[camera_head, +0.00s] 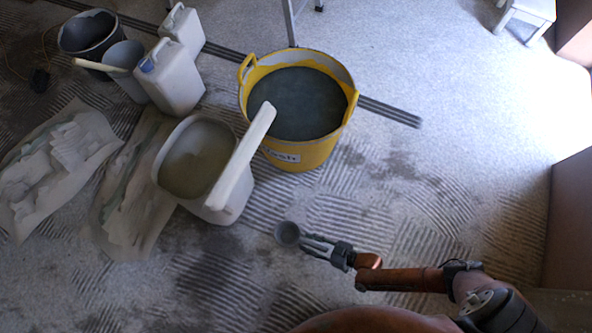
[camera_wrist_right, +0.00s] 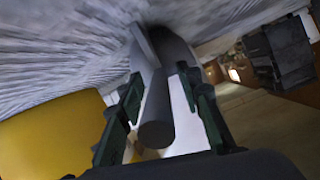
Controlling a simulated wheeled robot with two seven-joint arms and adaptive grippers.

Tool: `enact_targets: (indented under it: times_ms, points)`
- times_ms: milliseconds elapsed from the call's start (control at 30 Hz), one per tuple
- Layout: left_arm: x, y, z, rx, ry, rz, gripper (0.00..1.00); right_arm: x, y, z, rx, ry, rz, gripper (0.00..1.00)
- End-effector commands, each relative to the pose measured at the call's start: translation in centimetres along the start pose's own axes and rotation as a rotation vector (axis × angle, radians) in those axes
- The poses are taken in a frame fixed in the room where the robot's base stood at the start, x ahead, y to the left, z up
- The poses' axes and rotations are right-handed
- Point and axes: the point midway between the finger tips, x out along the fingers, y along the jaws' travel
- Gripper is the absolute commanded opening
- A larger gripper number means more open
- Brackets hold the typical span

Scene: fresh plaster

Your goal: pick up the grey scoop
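The grey scoop (camera_head: 287,233) shows in the head view as a small round cup just left of my right gripper (camera_head: 318,246), in front of the yellow tub. In the right wrist view its handle (camera_wrist_right: 157,132) runs lengthwise between the two fingers of my right gripper (camera_wrist_right: 160,82). A bright strip shows between the handle and the right-hand finger, so the fingers look apart around it. I cannot tell whether the scoop touches the floor. My left gripper is not in view.
A yellow tub (camera_head: 257,104) of grey mix stands behind. A white open bucket (camera_head: 232,196) stands left of the scoop.

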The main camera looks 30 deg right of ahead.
Motion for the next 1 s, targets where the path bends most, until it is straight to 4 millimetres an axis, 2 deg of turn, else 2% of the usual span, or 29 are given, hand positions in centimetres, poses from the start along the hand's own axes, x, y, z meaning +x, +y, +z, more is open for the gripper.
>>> enact_targets:
  times_ms: [67,433,1000]
  points:
    - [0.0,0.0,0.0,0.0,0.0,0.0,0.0,-0.02,-0.01,0.03,0.0,0.0,0.0,0.26]
    - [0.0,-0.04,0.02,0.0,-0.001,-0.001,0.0,-0.03,-0.02,0.06,0.001,-0.001,0.0,0.0]
    - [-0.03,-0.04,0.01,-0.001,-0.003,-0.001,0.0,-0.06,-0.04,-0.05,0.001,0.0,0.0,0.0]
